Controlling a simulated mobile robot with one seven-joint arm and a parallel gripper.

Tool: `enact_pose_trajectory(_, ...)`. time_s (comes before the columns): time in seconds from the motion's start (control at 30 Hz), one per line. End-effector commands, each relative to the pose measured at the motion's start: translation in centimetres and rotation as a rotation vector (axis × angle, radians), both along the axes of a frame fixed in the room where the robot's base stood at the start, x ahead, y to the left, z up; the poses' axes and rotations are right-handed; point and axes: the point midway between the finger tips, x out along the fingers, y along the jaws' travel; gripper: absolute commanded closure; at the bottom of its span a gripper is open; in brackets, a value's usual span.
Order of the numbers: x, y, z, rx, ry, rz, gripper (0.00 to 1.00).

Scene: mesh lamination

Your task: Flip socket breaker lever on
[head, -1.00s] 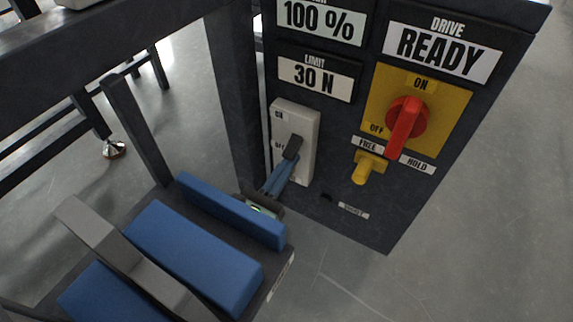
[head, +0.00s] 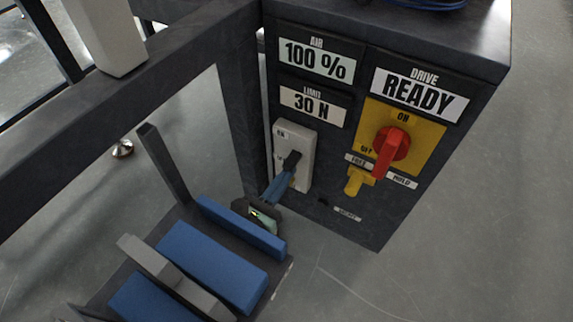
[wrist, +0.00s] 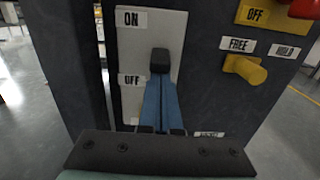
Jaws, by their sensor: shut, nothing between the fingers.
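The socket breaker is a pale plate (head: 283,135) on the dark cabinet front, marked ON at the top and OFF lower down. Its black lever (head: 292,160) sticks out from the plate. In the wrist view, the lever's black end (wrist: 160,61) is below the ON label and slightly above the level of the OFF label (wrist: 132,80). My gripper (head: 287,176) has its blue fingers shut together, with the tips right at the lever from below. They also show in the wrist view (wrist: 160,83), where they hide the lever's lower part. I cannot tell whether they touch it.
To the right are a red rotary handle (head: 388,150) on a yellow plate and a yellow FREE/HOLD knob (head: 357,180). A dark frame post (head: 242,100) stands left of the breaker. Blue blocks (head: 215,262) on a dark carrier are at lower left. Grey floor is open at right.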

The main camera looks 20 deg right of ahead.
Motion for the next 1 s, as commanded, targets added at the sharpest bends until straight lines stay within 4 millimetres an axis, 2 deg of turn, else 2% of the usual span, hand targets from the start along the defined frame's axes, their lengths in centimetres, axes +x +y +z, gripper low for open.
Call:
enact_pose_trajectory(0.03, 0.0, 0.1, 0.9, -0.002, 0.001, 0.000, 1.00)
enact_pose_trajectory(0.23, 0.1, 0.2, 1.8, -0.002, 0.000, -0.002, 1.00)
enact_pose_trajectory(0.67, 0.0, 0.2, 1.0, -0.001, -0.001, -0.001, 1.00)
enact_pose_trajectory(1.0, 0.2, -0.2, -1.3, 0.000, -0.004, 0.000, 1.00)
